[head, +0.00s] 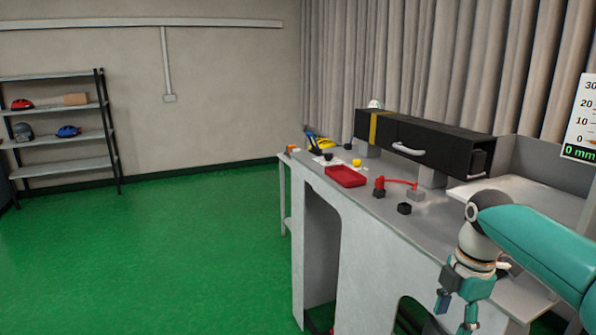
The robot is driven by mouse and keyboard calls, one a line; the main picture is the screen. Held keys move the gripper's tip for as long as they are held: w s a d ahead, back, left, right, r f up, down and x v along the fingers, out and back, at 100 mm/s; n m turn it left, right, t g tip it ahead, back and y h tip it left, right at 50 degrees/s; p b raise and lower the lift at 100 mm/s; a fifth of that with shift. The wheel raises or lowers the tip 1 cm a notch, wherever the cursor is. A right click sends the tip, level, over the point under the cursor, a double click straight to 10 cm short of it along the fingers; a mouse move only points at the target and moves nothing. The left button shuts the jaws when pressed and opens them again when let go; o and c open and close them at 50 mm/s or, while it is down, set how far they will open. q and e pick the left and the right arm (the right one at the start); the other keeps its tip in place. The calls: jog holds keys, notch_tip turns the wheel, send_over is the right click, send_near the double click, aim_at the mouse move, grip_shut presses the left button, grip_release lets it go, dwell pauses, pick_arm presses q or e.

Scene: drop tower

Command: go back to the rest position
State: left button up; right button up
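My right arm comes in from the right edge, teal with a grey wrist. My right gripper (457,312) hangs in the lower right, in front of the grey workbench (365,235), with its fingers pointing down. Its two fingers stand apart and nothing shows between them. One fingertip is close to the bottom edge of the picture. My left gripper is not in the head view.
A shelf (62,135) with helmets stands far left. The green floor (160,250) is clear.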

jog(key=s+a+f+m+y, duration=0.1)
jog(key=a+f+m, duration=0.3)
jog(key=f, duration=0.6)
jog(key=s+a+f+m+y, duration=0.1)
jog(key=a+f+m, duration=0.3)
jog(key=f, duration=0.6)
jog(key=s+a+f+m+y, duration=0.1)
jog(key=a+f+m, duration=0.1)
jog(key=a+f, duration=0.6)
jog(key=s+a+f+m, duration=0.4)
jog(key=s+f+m, duration=0.7)
jog(key=s, duration=0.5)
jog(key=shift+s+f, duration=0.2)
jog(key=shift+f, duration=0.35)
jog(key=shift+a, duration=0.15)
jog(key=shift+c, duration=0.4)
